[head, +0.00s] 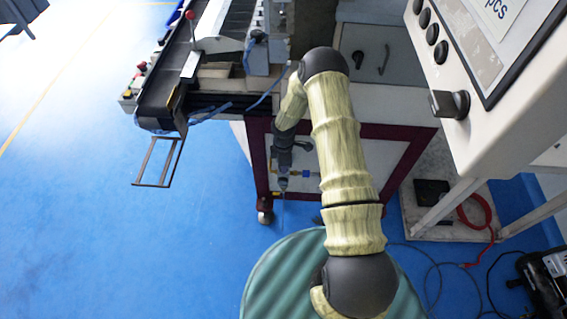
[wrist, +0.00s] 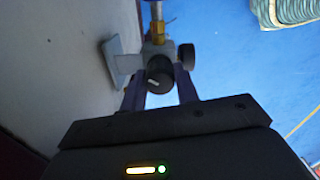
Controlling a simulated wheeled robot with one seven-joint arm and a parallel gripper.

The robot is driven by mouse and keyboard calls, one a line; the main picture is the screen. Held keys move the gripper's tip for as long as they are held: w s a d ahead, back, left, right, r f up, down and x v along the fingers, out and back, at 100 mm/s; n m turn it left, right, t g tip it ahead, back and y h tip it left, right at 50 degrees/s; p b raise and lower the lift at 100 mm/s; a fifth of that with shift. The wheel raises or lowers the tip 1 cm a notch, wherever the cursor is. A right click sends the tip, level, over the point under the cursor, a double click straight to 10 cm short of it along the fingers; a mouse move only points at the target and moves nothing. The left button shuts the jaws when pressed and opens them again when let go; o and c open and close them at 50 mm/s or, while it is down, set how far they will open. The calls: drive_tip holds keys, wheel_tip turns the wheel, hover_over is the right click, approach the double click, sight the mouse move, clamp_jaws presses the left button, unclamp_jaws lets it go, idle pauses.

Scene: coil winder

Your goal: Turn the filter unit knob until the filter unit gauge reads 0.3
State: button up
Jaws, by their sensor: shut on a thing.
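The filter unit (wrist: 157,50) shows in the wrist view as a small grey body below a brass fitting, beside a pale panel. Its dark round knob (wrist: 159,74) carries a short white mark and sits between the two fingers of my gripper (wrist: 160,88), which is shut on it. A round dark part at the unit's right, likely the gauge (wrist: 187,56), is seen from the side, so its reading cannot be told. In the head view my gripper (head: 283,172) is at the machine's lower front, and the knob is hard to make out there.
The machine's dark red frame (head: 257,165) surrounds the panel by the filter unit. A conveyor (head: 165,95) with a wire frame (head: 158,163) juts out at upper left. A control cabinet (head: 470,125) stands at right. A green ribbed round object (head: 275,275) is below; blue floor is clear at left.

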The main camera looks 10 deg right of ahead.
drive_tip(key=shift+d+n, duration=0.1)
drive_tip(key=shift+n, duration=0.4)
drive_tip(key=o, duration=1)
drive_tip(key=shift+c, duration=0.2)
wheel_tip(320, 180, up, 18)
drive_tip(key=shift+f, duration=0.25)
